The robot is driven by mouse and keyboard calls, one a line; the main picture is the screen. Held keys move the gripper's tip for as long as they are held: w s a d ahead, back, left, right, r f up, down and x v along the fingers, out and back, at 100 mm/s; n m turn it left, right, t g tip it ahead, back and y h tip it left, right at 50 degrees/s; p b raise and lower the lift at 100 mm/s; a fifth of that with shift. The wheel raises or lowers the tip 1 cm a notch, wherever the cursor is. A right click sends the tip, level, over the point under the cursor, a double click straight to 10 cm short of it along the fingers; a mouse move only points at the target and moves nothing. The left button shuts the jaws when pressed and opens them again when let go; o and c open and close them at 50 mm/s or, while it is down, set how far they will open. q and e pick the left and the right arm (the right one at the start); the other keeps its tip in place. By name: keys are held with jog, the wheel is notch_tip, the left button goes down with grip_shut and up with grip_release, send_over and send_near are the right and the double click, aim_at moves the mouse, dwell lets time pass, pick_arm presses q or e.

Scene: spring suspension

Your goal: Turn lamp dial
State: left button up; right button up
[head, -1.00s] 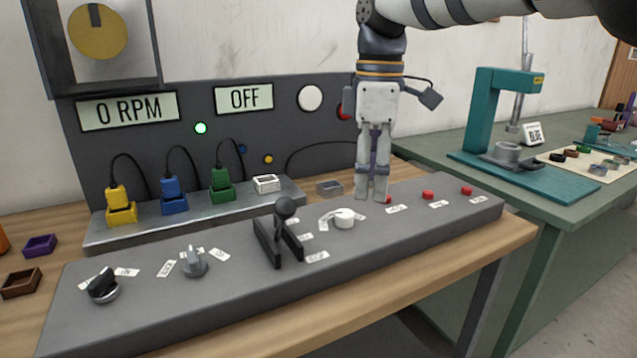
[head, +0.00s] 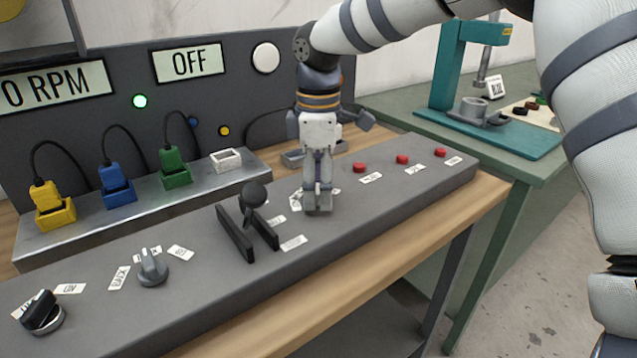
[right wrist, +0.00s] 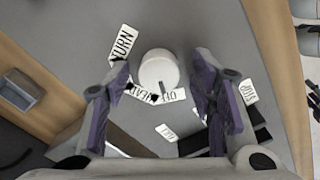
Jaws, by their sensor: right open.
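The lamp dial (right wrist: 158,70) shows in the right wrist view as a white round knob, with labels around it that seem to read TURN, HEAD and OFF. My right gripper (right wrist: 160,105) is open and empty, its purple-padded fingers apart to either side of the dial in that view. I cannot tell whether they reach down to its height. In the head view my right gripper (head: 318,205) points down over the grey console (head: 330,245) and hides the dial, and a white label (head: 296,201) shows beside it. My left gripper is not in view.
A black lever (head: 253,195) in a slotted guide stands left of my right gripper. A grey dial (head: 152,268) and a black dial (head: 40,313) are further left. Red buttons (head: 402,160) are to the right. A screen (head: 188,63) reads OFF.

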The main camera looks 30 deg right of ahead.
jog(key=c, duration=1.2)
jog(key=shift+o, duration=0.3)
jog(key=m, duration=0.4)
jog(key=shift+m, duration=2.4)
jog(key=o, duration=1.1)
jog(key=shift+o, duration=0.2)
